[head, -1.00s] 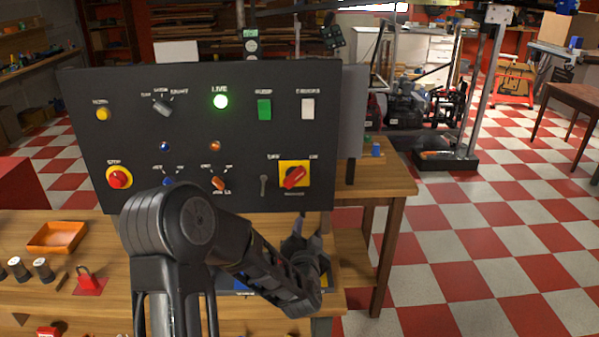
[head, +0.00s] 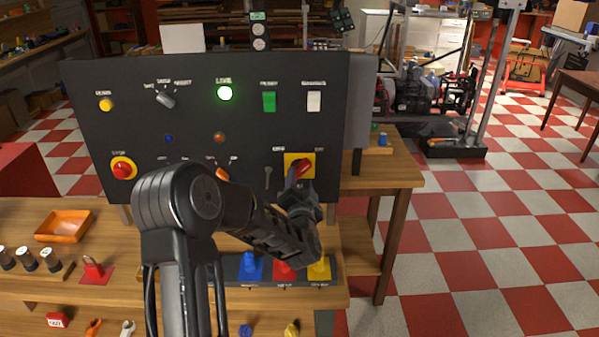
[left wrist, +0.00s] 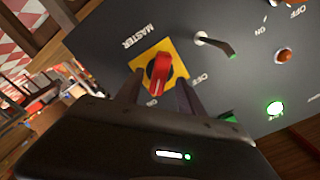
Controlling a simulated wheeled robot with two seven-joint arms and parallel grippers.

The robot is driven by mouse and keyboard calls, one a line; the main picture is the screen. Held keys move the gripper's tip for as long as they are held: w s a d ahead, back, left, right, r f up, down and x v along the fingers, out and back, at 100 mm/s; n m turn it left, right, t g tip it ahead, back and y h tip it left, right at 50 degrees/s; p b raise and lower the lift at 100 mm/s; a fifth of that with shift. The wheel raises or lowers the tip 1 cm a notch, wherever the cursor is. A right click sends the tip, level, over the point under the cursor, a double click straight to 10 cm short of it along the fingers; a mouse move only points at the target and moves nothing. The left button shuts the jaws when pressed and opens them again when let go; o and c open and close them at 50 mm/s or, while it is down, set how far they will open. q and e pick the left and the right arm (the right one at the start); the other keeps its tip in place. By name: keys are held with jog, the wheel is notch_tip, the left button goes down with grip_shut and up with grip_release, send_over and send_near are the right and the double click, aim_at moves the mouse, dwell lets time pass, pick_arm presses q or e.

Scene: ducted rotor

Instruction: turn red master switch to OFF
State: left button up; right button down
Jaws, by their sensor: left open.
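The red master switch (head: 303,168) is a red knob on a yellow square plate at the lower right of the black panel (head: 215,65). In the left wrist view the red knob (left wrist: 159,73) shows on its yellow plate, with MASTER lettered beside it. My left gripper (head: 302,187) is in front of the switch and hides the lower part of its plate. In the left wrist view its open fingers (left wrist: 158,92) stand on either side of the knob's near end; I cannot tell whether they touch it. My right gripper is not in view.
A thin key-like lever (head: 268,177) sits left of the switch. The bench holds an orange tray (head: 63,225), a red padlock (head: 93,268) and blue, red and yellow pieces below the panel. Checkered floor lies open at right.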

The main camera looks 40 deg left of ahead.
aim_at(300, 173)
pick_arm(q)
jog(key=shift+p+x, duration=0.3)
jog(key=shift+x, duration=1.25)
jog(key=shift+c, duration=0.5)
grip_shut()
